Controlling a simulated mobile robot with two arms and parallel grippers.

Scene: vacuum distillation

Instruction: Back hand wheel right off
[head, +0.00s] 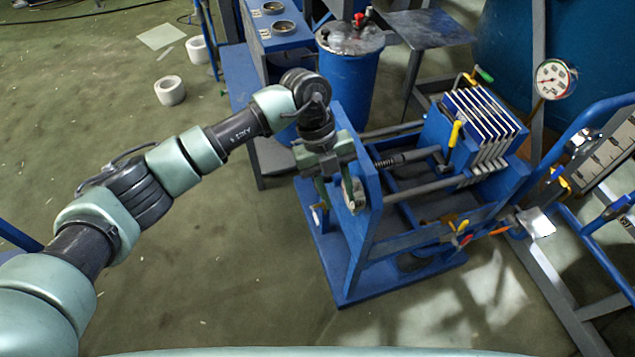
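A blue filter press (350,260) stands on the floor right of centre. Its screw (395,160) runs from the near upright plate (368,185) towards a pack of white and blue plates (482,125). My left gripper (336,190) points down at the outer left side of that upright plate, where the hand wheel would sit on the screw's end. The gripper body and fingers cover this spot, so I cannot make out the hand wheel clearly. I cannot tell whether the fingers touch or grip it. My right gripper is out of view.
A blue drum (349,75) and a blue bench (235,85) stand behind my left arm. White rings (170,91) lie on the floor at the upper left. A pressure gauge (553,78) and blue rails (575,135) are at the right. The floor in front is open.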

